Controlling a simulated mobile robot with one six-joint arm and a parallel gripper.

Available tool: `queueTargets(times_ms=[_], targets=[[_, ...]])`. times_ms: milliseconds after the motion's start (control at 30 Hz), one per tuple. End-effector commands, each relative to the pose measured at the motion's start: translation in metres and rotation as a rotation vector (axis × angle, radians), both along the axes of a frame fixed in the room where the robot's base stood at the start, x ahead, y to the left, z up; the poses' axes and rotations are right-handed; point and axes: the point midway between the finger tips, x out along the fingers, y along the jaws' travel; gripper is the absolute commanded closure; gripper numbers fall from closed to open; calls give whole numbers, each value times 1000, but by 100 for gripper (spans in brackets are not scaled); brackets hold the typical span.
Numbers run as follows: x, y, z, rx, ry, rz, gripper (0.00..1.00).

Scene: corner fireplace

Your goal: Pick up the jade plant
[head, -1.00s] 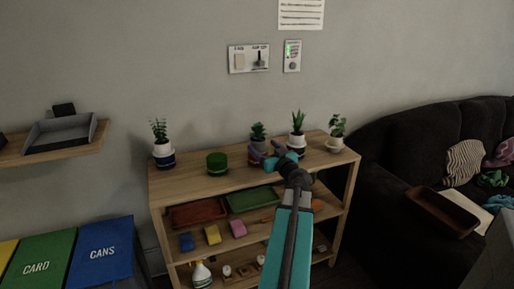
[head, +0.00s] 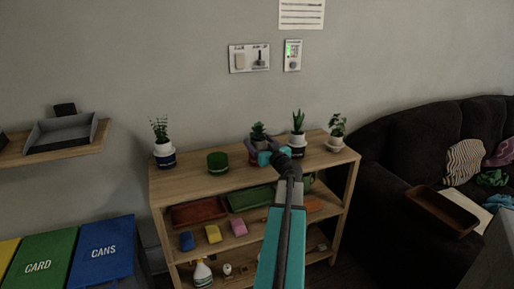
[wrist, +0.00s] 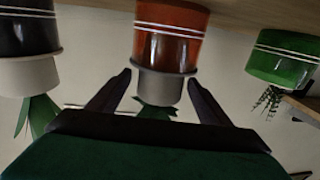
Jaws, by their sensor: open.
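The plant I take for the jade plant (head: 258,132) is a dark green, thick-leaved one near the middle of the shelf top. Its small grey pot (wrist: 158,87) sits in a red-orange outer pot with white stripes (wrist: 170,36). The wrist view is upside down and hides most of the leaves behind my gripper. My gripper (head: 270,158) is open at the plant in the head view. In the wrist view its two fingers stand on either side of the grey pot, with small gaps seeming to show.
An aloe-like plant (head: 298,122) in a white pot stands close on the right, with a leafy plant (head: 337,126) beyond. An empty green pot (head: 217,162) and another potted plant (head: 160,131) stand left. The wooden shelf top (head: 190,182) has bare room between them.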

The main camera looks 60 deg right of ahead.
Motion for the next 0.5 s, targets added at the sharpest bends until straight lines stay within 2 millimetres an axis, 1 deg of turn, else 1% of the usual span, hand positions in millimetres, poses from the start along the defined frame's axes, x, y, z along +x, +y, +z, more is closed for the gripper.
queueTargets(times_ms=[300,500], targets=[[27,-17,3,2,-1,0,28],[39,-24,2,1,-1,-1,28]])
